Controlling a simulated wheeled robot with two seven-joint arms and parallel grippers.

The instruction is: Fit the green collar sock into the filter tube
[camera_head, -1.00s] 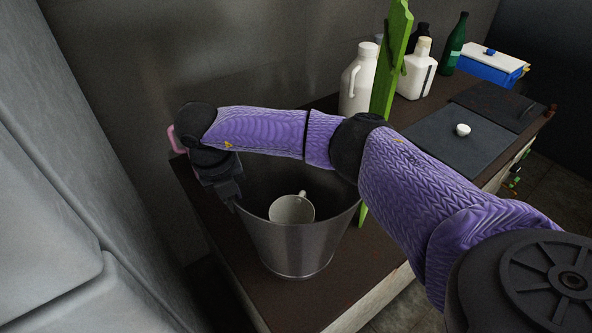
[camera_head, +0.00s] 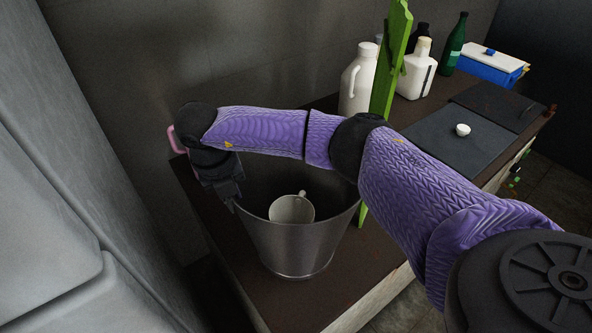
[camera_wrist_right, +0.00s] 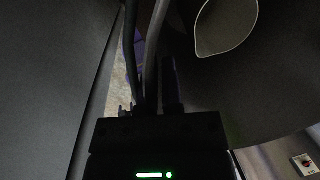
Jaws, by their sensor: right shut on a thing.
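My right gripper (camera_head: 232,203) is at the left rim of a grey metal bucket (camera_head: 290,248), pointing down. In the right wrist view the fingers (camera_wrist_right: 150,85) are closed on either side of a thin grey strip, which looks like the bucket's wall. The bucket's inside (camera_wrist_right: 270,85) lies to the right there. I cannot make out a green collar sock or a filter tube in either view. My left gripper does not show.
A white mug (camera_head: 291,209) sits inside the bucket. The bucket stands on a dark bench top (camera_head: 330,290). A tall green post (camera_head: 390,65), white jugs (camera_head: 357,85), a green bottle (camera_head: 455,45) and a blue-and-white box (camera_head: 487,65) are behind. My right arm crosses above the bucket.

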